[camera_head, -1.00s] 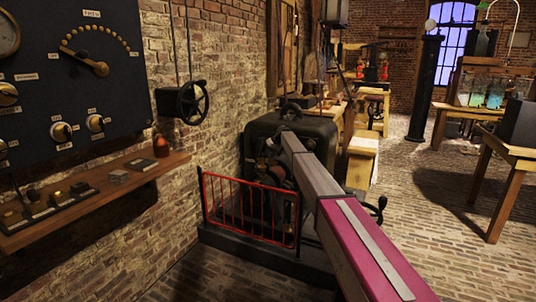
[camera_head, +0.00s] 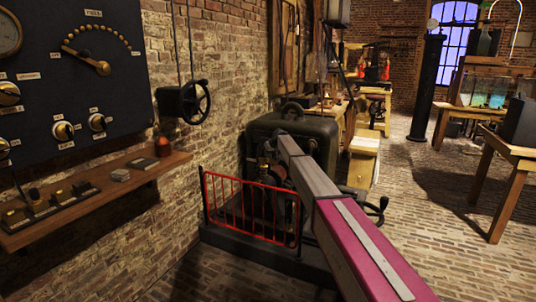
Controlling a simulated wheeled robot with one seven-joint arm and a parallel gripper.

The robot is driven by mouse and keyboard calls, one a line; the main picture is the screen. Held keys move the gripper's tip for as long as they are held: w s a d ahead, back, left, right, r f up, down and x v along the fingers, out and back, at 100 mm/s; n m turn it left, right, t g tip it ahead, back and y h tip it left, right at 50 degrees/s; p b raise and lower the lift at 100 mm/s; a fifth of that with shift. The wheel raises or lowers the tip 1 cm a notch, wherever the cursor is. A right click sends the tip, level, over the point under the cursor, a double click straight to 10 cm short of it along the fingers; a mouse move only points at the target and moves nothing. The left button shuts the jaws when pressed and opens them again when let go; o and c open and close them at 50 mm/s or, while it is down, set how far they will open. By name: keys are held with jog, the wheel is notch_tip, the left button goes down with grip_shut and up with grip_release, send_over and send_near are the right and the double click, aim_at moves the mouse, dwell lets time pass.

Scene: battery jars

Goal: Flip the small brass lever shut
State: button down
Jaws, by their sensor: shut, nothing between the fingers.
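A dark engine-like machine (camera_head: 318,134) stands against the brick wall behind a red railing (camera_head: 250,208). A small brass-coloured fitting (camera_head: 263,161) shows on its near side, left of my arm's far end. It is too small and dim to tell whether it is the lever, or how it is set. My arm, grey and magenta, reaches from the lower right to the machine's front. My gripper cannot be made out; the far end of my arm merges with dark machine parts.
A wooden shelf (camera_head: 95,196) with small items juts from the left wall below a dark dial panel (camera_head: 75,70). A black handwheel (camera_head: 194,102) hangs on the wall. A wooden table (camera_head: 510,160) stands at the right. The brick floor between is clear.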

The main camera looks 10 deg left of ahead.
jog(key=s+a+f+n+t+h, duration=0.1)
jog(key=s+a+f+n+t, duration=0.1)
jog(key=t, duration=0.6)
jog(key=s+f+n, duration=0.1)
jog(key=s+f, duration=0.1)
jog(key=s, duration=0.1)
jog(key=shift+s+n, duration=0.25)
jog(key=shift+n, duration=0.15)
jog(key=shift+w+f, duration=0.1)
jog(key=shift+w+d+f, duration=0.15)
jog(key=shift+w+d, duration=0.1)
jog(key=shift+w, duration=0.35)
